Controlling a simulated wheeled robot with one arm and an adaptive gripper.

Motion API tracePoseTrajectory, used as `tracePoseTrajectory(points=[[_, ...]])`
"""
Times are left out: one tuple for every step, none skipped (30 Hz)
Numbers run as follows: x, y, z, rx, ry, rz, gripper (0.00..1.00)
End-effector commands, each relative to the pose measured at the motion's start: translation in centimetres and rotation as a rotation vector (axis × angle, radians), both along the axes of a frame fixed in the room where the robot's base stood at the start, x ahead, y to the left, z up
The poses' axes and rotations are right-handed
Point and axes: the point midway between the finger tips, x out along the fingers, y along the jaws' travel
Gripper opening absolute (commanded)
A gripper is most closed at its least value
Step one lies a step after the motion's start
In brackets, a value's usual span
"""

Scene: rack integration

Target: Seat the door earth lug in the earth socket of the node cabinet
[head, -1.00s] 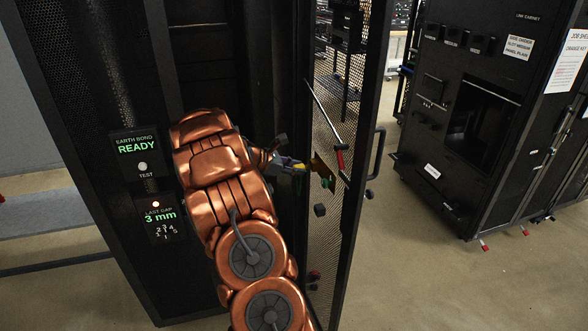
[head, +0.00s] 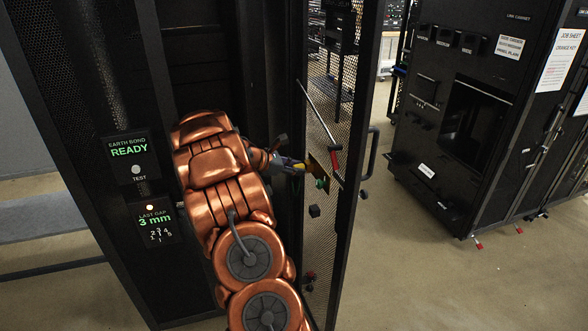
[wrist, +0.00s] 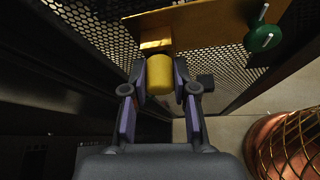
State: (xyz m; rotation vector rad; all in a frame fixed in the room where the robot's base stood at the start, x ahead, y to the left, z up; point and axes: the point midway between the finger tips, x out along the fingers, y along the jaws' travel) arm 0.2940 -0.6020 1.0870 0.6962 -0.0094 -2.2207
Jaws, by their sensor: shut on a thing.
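My gripper (wrist: 160,82) is shut on a yellow cylindrical piece (wrist: 160,74), which looks like the grip of the door earth lug. The yellow piece meets a brass-coloured plate (wrist: 205,27) by the mesh door. In the head view my gripper (head: 291,163) reaches the inner side of the open mesh door (head: 341,115), at the brass plate (head: 317,166). A green knob (head: 322,184) sits by the plate and also shows in the wrist view (wrist: 263,38). I cannot make out the earth socket or whether the lug touches it.
The node cabinet carries an earth bond panel (head: 129,150) reading READY and a last gap panel (head: 152,219) reading 3 mm. The link cabinet (head: 470,110) stands right, with open floor between.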

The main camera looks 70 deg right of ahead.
Motion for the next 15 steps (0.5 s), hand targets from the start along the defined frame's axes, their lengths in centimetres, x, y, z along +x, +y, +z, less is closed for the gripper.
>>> tracePoseTrajectory(points=[[-0.09,-0.09,0.02,0.0,0.0,0.0,0.0],[-0.13,-0.13,0.02,0.0,0.0,0.0,0.0],[-0.19,-0.18,0.01,0.0,0.0,0.0,0.0],[-0.19,-0.2,0.02,0.0,0.0,0.0,0.29],[-0.17,-0.18,0.02,0.0,0.0,0.0,0.32],[-0.17,-0.18,0.02,-0.001,0.001,0.0,0.36],[-0.17,-0.18,0.03,0.0,0.0,0.0,0.39],[-0.18,-0.18,0.02,-0.001,0.001,0.0,0.42],[-0.18,-0.18,0.02,-0.001,0.001,0.0,0.46],[-0.18,-0.18,0.02,0.0,0.0,0.0,0.49],[-0.19,-0.17,0.02,-0.001,0.001,0.0,0.53],[-0.19,-0.17,0.02,-0.001,0.001,0.0,0.57],[-0.19,-0.17,0.02,-0.001,0.001,0.0,0.57],[-0.19,-0.17,0.02,-0.001,0.001,0.0,0.57],[-0.19,-0.17,0.02,-0.001,0.001,0.0,0.57]])
